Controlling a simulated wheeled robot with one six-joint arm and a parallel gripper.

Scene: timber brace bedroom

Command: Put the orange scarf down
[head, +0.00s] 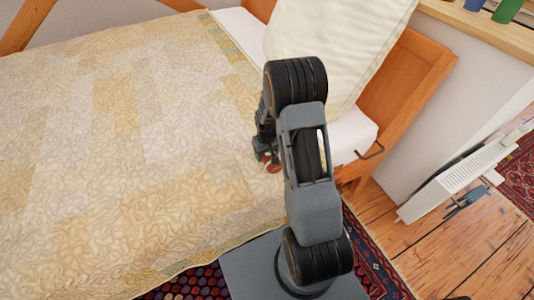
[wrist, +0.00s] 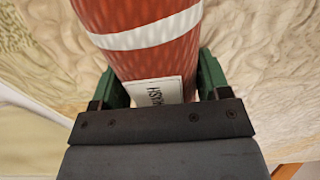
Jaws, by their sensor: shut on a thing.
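The orange scarf (wrist: 150,55) fills the upper middle of the wrist view. It is orange-red with a white stripe and a pale label with dark lettering near my gripper. My gripper (wrist: 162,82) has green fingers on either side of the scarf and is shut on it. In the head view my gripper (head: 265,156) is over the right part of the bed, mostly hidden behind my arm. Only a small red bit of the scarf (head: 273,168) shows there. I cannot tell whether the scarf touches the quilt.
The bed has a cream and yellow patchwork quilt (head: 130,140), broad and clear to the left. A large white pillow (head: 335,45) leans by the wooden headboard (head: 412,75). A shelf (head: 480,28) with colored items is at upper right. A white radiator (head: 455,178) stands right.

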